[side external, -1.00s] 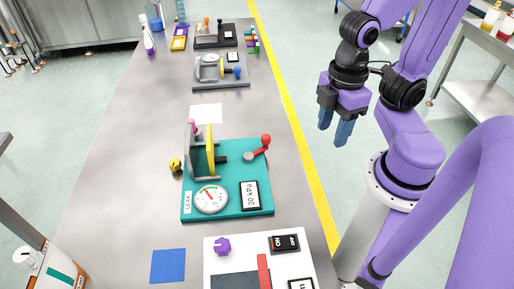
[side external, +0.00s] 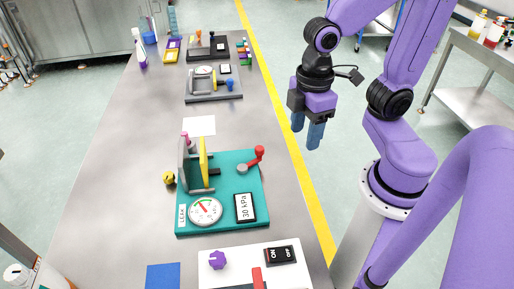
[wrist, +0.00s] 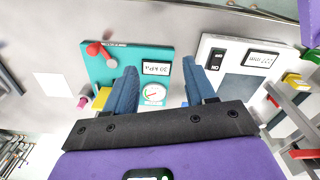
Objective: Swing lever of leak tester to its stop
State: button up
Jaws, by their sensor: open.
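The leak tester is a teal plate (side external: 232,217) on the table, with a dial gauge (side external: 205,211), a "30 kPa" display (side external: 245,207) and a yellow plate (side external: 204,160) beside a grey upright. Its lever (side external: 256,157) has a red knob and a grey pivot, and points up and right in the side view. In the wrist view the lever (wrist: 97,49) shows at the upper left of the teal plate. My gripper (side external: 312,147) is open and empty, raised to the right of the tester and apart from it. Its blue fingers (wrist: 162,92) also show in the wrist view.
A white panel (side external: 232,263) with a purple knob and an ON/OFF switch lies in front of the tester. A blue square (side external: 163,276) lies left of it. A grey fixture (side external: 213,97) and a black one (side external: 209,54) stand farther back. White paper (side external: 199,126) lies behind the tester.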

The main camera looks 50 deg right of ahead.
jog(key=w+d+m, duration=0.1)
jog(key=w+d, duration=0.1)
jog(key=w, duration=0.7)
send_over(259, 148)
jog(key=f, duration=0.1)
jog(key=shift+m, duration=0.3)
notch_tip(259, 148, down, 18)
jog(key=shift+w+r, duration=0.1)
jog(key=shift+r, duration=0.15)
grip_shut()
